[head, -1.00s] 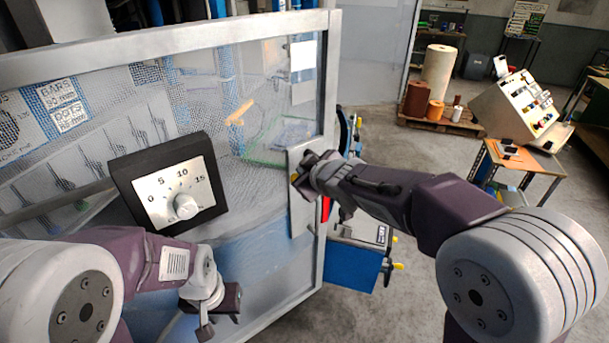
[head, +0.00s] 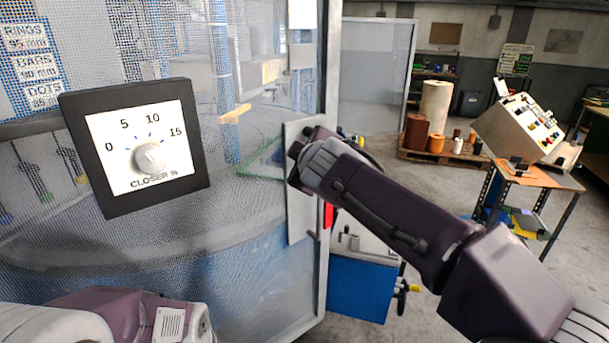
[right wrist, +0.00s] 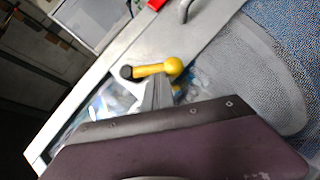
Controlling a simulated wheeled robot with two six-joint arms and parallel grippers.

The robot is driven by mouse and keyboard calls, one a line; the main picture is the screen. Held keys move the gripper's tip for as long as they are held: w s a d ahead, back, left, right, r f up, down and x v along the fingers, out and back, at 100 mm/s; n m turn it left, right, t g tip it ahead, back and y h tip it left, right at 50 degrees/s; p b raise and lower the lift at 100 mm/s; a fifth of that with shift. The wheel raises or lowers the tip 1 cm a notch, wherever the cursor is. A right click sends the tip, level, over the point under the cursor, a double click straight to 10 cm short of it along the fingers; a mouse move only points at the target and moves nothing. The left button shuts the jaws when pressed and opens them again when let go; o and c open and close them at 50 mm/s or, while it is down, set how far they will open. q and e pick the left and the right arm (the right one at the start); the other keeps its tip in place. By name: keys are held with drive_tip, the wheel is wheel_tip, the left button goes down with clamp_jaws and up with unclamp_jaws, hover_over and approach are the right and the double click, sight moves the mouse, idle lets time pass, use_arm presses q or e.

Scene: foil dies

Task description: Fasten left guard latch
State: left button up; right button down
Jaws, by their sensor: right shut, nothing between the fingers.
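The left guard is a framed mesh panel (head: 322,85) filling the left half of the head view. A pale latch plate (head: 300,222) sits on its right edge. In the right wrist view, a yellow latch handle with a ball end (right wrist: 172,66) and dark tip lies across the plate (right wrist: 205,38). My right gripper (head: 296,166) is at the plate in the head view and hides the handle there. Its shut fingers (right wrist: 158,88) hold nothing and reach up to the handle; whether they touch it is unclear. Of my left arm only a link shows; its gripper is out of frame.
A dial box (head: 140,150) marked "CLOSER %" is in front of the mesh at left. A red part (head: 328,215) and a blue cabinet (head: 358,288) are beside the panel edge. A control desk on a table (head: 540,178) stands right. Floor between is open.

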drive_tip(key=shift+w+d+f+n+t+h+b, duration=0.3)
drive_tip(key=shift+f+n+t+b, duration=0.4)
drive_tip(key=shift+b, duration=1.8)
drive_tip(key=shift+w+d+f+n+t+h+b, duration=0.1)
drive_tip(key=shift+w+d+f+n+t+b, duration=0.25)
drive_tip(key=shift+n+t+b, duration=1.35)
drive_tip(key=shift+w+d+f+n+g+h+b, duration=0.2)
drive_tip(key=shift+d+f+n+b, duration=0.35)
drive_tip(key=shift+b, duration=2.7)
drive_tip(key=shift+a+f, duration=0.1)
drive_tip(key=shift+a, duration=0.1)
